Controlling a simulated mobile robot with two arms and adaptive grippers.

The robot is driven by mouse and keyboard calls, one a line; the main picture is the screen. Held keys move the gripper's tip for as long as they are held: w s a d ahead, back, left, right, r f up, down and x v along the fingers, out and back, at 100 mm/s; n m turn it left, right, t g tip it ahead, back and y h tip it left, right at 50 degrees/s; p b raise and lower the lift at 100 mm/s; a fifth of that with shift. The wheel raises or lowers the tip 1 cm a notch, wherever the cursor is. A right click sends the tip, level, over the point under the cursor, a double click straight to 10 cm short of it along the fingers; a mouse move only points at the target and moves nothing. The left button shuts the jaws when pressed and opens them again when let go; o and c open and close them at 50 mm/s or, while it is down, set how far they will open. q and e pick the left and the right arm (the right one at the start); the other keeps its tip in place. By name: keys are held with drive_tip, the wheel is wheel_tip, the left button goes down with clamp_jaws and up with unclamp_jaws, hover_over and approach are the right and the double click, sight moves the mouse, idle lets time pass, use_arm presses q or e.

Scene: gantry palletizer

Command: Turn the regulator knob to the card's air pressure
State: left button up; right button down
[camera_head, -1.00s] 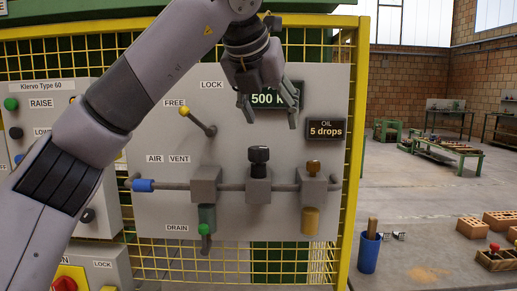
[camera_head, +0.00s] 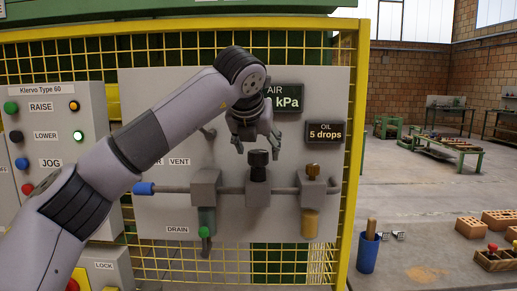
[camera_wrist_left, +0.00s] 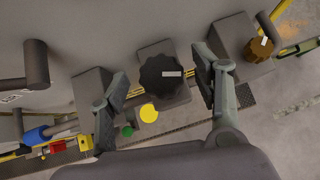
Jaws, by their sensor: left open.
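The black regulator knob (camera_head: 258,158) stands on top of the middle grey block of the air line on the panel. In the left wrist view the knob (camera_wrist_left: 164,77) shows from above, with a pale mark pointing right. My left gripper (camera_head: 258,148) is open just above the knob, fingers pointing down. In the wrist view its fingers (camera_wrist_left: 165,105) are on either side of the knob, apart from it. The air pressure card (camera_head: 288,98) is partly hidden by my gripper; "AIR" and "kPa" show, the number does not read fully. My right gripper is not in view.
To the right of the knob stands an oiler with a brown knob (camera_head: 313,170), under the "5 drops" card (camera_head: 325,131). To the left are another grey block (camera_head: 205,188) and a blue fitting (camera_head: 144,188). The pushbutton box (camera_head: 58,145) is farther left.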

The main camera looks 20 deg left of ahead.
use_arm(q)
drive_tip(key=shift+x, duration=1.2)
drive_tip(key=shift+c, duration=0.4)
drive_tip(key=c, duration=1.1)
